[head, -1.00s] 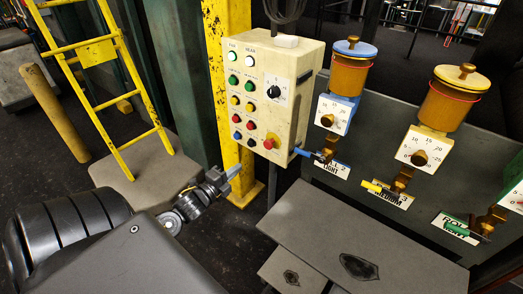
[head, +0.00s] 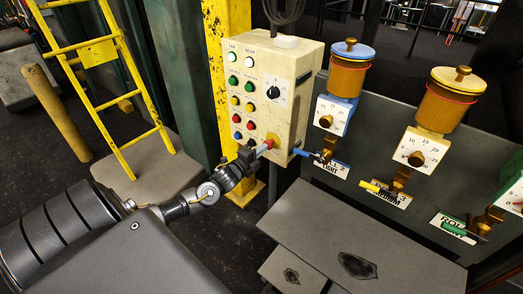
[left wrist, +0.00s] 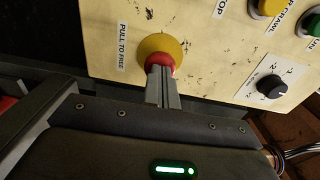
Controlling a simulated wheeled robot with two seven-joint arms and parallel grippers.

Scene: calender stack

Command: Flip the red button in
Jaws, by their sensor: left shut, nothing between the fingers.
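The red button (left wrist: 160,60) sits on a round yellow base (left wrist: 161,44) on the cream control box, beside a "PULL TO FREE" label in the left wrist view. In the head view the red button (head: 272,139) shows at the lower right of the box front, partly hidden by my gripper. My left gripper (head: 265,148) is shut and empty, with its tips at the red button. In the left wrist view the closed fingers (left wrist: 161,72) overlap the button's near edge and appear to touch it. I cannot tell how far the button is pressed. My right gripper is not in view.
The control box (head: 290,75) carries several other coloured buttons and a black dial (head: 273,92). A blue-handled valve (head: 308,153) lies just right of the box. A yellow post (head: 215,60) and a yellow ladder (head: 95,75) stand to the left. A grey plate (head: 340,235) lies below.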

